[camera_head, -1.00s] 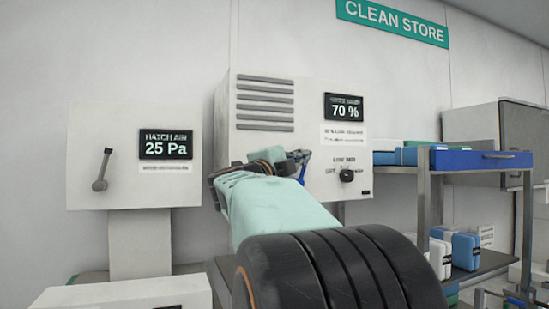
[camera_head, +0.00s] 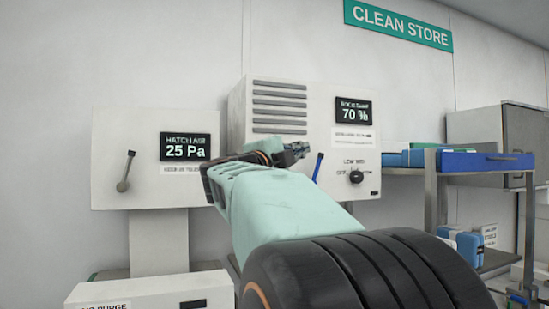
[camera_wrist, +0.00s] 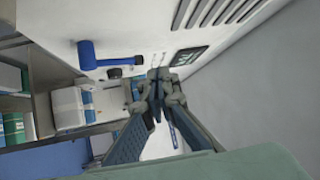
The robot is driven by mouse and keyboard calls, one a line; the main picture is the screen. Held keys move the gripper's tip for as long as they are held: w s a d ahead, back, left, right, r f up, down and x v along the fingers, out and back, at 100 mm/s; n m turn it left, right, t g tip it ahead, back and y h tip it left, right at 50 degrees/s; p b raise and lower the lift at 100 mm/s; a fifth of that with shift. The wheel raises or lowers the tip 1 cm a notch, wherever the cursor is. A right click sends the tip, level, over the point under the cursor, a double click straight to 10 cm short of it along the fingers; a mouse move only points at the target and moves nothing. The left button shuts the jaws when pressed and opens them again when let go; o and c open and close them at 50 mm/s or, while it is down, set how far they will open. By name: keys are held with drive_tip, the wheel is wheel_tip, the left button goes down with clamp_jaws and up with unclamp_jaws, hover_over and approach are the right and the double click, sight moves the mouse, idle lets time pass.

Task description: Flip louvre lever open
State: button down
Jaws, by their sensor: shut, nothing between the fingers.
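The blue lever (camera_head: 318,167) is on the front of the white louvred box (camera_head: 320,105), left of a black knob (camera_head: 356,177). It leans up and slightly right in the head view. In the wrist view the blue lever (camera_wrist: 90,55) shows at upper left. My gripper (camera_head: 302,150) is in front of the louvred box, just left of the lever's tip in the head view. In the wrist view my gripper (camera_wrist: 156,82) has its fingers together and empty, with a visible gap to the lever. My mint-sleeved arm hides the box's lower left part.
A second white box (camera_head: 140,150) reading 25 Pa, with a grey lever (camera_head: 126,172), stands at left. A low white box (camera_head: 150,291) is below it. At right, a shelf (camera_head: 435,195) holds blue trays and boxes.

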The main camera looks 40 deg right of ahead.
drive_tip(key=s+a+r, duration=0.1)
drive_tip(key=s+a, duration=0.1)
drive_tip(key=a, duration=0.3)
drive_tip(key=shift+s+a+r+b, duration=0.15)
drive_tip(key=shift+s+r+b, duration=0.05)
drive_tip(key=shift+r+b, duration=0.1)
